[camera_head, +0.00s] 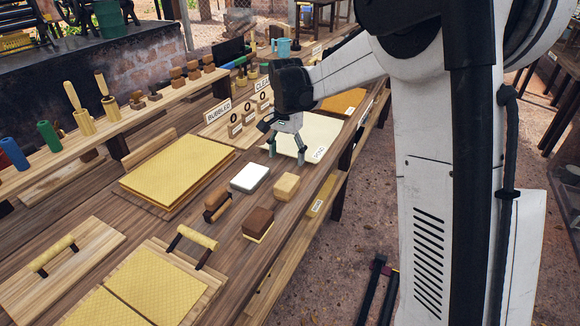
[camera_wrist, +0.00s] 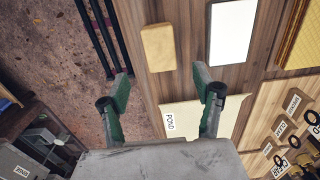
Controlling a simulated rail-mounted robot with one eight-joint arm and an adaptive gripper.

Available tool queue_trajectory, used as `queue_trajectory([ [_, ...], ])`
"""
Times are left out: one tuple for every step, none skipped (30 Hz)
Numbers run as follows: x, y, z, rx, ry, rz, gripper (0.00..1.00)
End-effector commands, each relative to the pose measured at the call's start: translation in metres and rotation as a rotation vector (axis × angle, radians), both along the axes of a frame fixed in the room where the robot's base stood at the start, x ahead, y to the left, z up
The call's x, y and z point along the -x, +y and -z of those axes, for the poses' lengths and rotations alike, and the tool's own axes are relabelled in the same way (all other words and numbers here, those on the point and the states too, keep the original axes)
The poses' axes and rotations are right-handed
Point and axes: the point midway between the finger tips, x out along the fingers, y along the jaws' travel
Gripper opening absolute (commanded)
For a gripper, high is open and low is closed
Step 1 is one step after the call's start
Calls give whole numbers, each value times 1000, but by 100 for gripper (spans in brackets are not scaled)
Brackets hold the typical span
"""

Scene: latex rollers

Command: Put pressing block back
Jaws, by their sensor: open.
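My gripper (camera_head: 286,156) is open and empty, pointing down over a pale sheet or board with a POND label (camera_head: 308,136). In the wrist view my gripper (camera_wrist: 163,82) has its two green fingers spread apart, with nothing between them. I cannot tell for sure which piece is the pressing block. A brown block with a pale yellow base (camera_head: 258,224) stands near the table's front edge. A brown wooden piece with a rounded grip (camera_head: 217,204) lies left of it. Beyond them are a white block (camera_head: 250,177) and a yellow block (camera_head: 286,187); the wrist view also shows the yellow block (camera_wrist: 158,47) and white block (camera_wrist: 231,32).
A stack of yellow textured sheets (camera_head: 180,170) lies left of the blocks. A pale board with a roller handle (camera_head: 60,262) lies at the front left. A raised wooden shelf (camera_head: 150,110) behind carries brushes, coloured rollers and small brown blocks. Labelled hook boards stand near my gripper.

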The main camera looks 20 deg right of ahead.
Motion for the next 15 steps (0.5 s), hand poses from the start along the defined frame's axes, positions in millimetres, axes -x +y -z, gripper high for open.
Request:
queue_trajectory([
  [2,0,-4,0,-3,-3,63],
  [4,0,-6,0,-6,-7,63],
  [7,0,-10,0,-13,-16,63],
  [11,0,-14,0,-19,-24,63],
  [15,0,-19,1,-27,-33,63],
  [22,0,-25,1,-42,-50,63],
  [28,0,-31,2,-52,-64,63],
  [34,0,-37,3,-65,-79,63],
  [44,0,-45,4,-83,-101,63],
  [51,0,-51,6,-96,-119,63],
  [58,0,-56,8,-111,-135,63],
  [68,0,-63,10,-128,-158,63],
  [75,0,-68,13,-142,-174,63],
  [82,0,-72,15,-156,-191,63],
  [92,0,-78,19,-174,-214,63],
])
